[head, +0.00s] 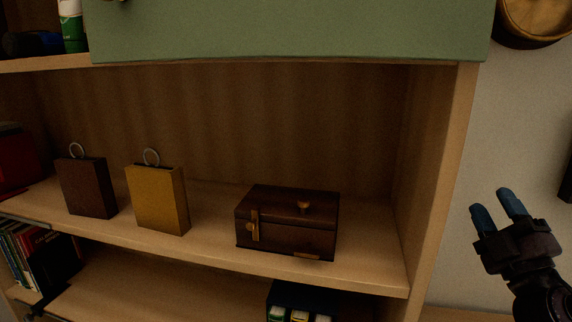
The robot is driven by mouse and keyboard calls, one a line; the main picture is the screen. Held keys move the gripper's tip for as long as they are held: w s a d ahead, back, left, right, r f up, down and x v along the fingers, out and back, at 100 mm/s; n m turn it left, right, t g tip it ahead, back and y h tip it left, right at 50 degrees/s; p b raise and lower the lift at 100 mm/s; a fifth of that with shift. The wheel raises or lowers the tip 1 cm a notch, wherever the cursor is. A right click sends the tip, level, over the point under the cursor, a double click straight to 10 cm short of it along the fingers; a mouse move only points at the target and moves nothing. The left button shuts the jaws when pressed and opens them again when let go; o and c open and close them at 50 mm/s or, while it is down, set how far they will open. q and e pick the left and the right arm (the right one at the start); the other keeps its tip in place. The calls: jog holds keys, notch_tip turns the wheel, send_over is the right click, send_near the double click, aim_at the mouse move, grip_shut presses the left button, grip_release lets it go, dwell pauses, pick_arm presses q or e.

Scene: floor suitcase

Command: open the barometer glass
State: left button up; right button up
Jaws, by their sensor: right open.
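A round brass-coloured case with a dark rim (537,20), which looks like the barometer, is on the pale wall at the top right. The top and right edges of the frame cut it off, so its glass and any hinge or catch cannot be made out. My right gripper (491,202) is at the lower right, well below the round case and apart from it. Its two blue fingertips are spread and point up, with nothing between them. My left gripper is not in view.
A wooden shelf unit (440,170) fills the left and middle, its right side panel beside my right gripper. It holds a brown box (288,222), a yellow block (157,198), a dark brown block (86,186) and a large green box (290,30). Pale wall (520,120) separates gripper and round case.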

jog(key=s+d+f+m+g+h, duration=0.1)
jog(key=s+f+m+g+h, duration=0.25)
jog(key=f, duration=0.45)
jog(key=s+d+f+m+g+h, duration=0.1)
jog(key=s+f+m+g+h, duration=0.3)
jog(key=f, duration=0.3)
jog(key=s+d+f+m+g+h, duration=0.1)
jog(key=s+f+m+g+h, duration=0.15)
jog(key=f+m, duration=0.45)
jog(key=s+a+f+m+g+y, duration=0.1)
jog(key=s+a+f+g+y, duration=0.2)
jog(key=s+a+f+g, duration=0.45)
jog(key=s+a+f+g+y, duration=0.2)
jog(key=s+f+g+y, duration=0.15)
jog(key=s+f, duration=0.55)
jog(key=w+f+t, duration=0.5)
jog(key=f+t, duration=0.2)
jog(key=f, duration=0.1)
jog(key=shift+f+n+t, duration=0.2)
jog(key=shift+n+t, duration=0.15)
jog(key=shift+t, duration=0.05)
jog(key=shift+w+d+r, duration=0.1)
jog(key=shift+w+d, duration=0.05)
jog(key=shift+d, duration=0.05)
